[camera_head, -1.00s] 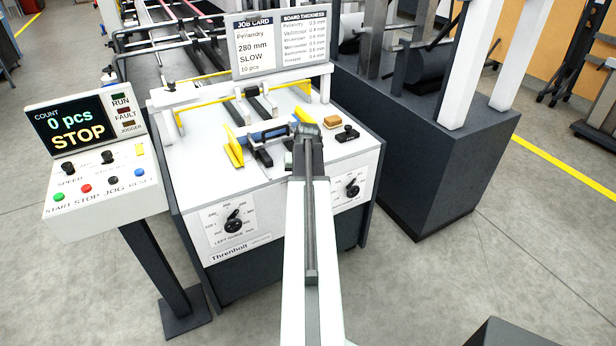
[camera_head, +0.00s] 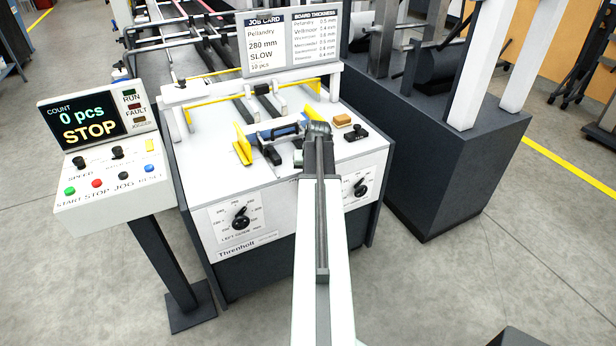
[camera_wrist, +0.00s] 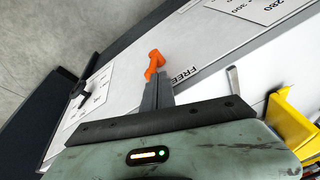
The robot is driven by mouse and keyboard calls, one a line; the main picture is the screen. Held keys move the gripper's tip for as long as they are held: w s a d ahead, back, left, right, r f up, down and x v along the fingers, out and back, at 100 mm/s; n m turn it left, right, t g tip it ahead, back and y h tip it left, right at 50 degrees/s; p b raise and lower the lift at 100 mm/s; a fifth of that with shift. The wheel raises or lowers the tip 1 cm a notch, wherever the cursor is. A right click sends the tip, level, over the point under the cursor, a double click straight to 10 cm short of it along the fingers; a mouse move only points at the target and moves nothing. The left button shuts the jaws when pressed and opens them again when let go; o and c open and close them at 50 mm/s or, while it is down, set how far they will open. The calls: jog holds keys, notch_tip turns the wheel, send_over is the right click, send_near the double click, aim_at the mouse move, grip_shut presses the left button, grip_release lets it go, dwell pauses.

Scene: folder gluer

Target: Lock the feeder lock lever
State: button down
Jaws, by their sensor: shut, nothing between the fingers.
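The feeder lock lever appears as an orange handle (camera_wrist: 154,64) in the wrist view, just beyond my fingertips, on the white panel near the printed word FREE (camera_wrist: 185,76). My gripper (camera_wrist: 157,84) is shut and empty, with its fingers pointing at the lever. The fingertips overlap the lever's lower end in the picture; I cannot tell whether they touch it. In the head view my gripper (camera_head: 318,128) is over the right part of the white feeder table (camera_head: 205,150), and the lever is hidden there behind my arm.
A yellow guide (camera_head: 243,145) stands left of my gripper; yellow also shows in the wrist view (camera_wrist: 290,120). A sponge-like block (camera_head: 342,121) and a black object (camera_head: 357,134) lie to the right. Dial knobs (camera_head: 241,220) are on the front. The control panel (camera_head: 110,180) stands left.

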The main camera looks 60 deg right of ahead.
jog(key=p+v, duration=0.8)
jog(key=v, duration=0.1)
jog(key=shift+s+r+p, duration=0.3)
jog(key=shift+s+p, duration=0.05)
jog(key=shift+s, duration=0.05)
jog(key=w+a+n, duration=0.3)
jog(key=w+a, duration=1)
jog(key=a, duration=0.1)
jog(key=w+a+n+y, duration=0.1)
jog(key=w+a+n, duration=0.15)
jog(key=a, duration=0.85)
jog(key=w+a+n+y, duration=0.15)
jog(key=w+a, duration=0.25)
jog(key=a, duration=0.6)
jog(key=a+n+g, duration=0.1)
jog(key=a+n, duration=0.1)
jog(key=a, duration=1.2)
jog(key=s+a+f+g+h, duration=0.1)
jog(key=s+a+g, duration=0.1)
jog(key=s+a, duration=0.3)
jog(key=shift+s+n, duration=0.3)
jog(key=shift+s, duration=1.15)
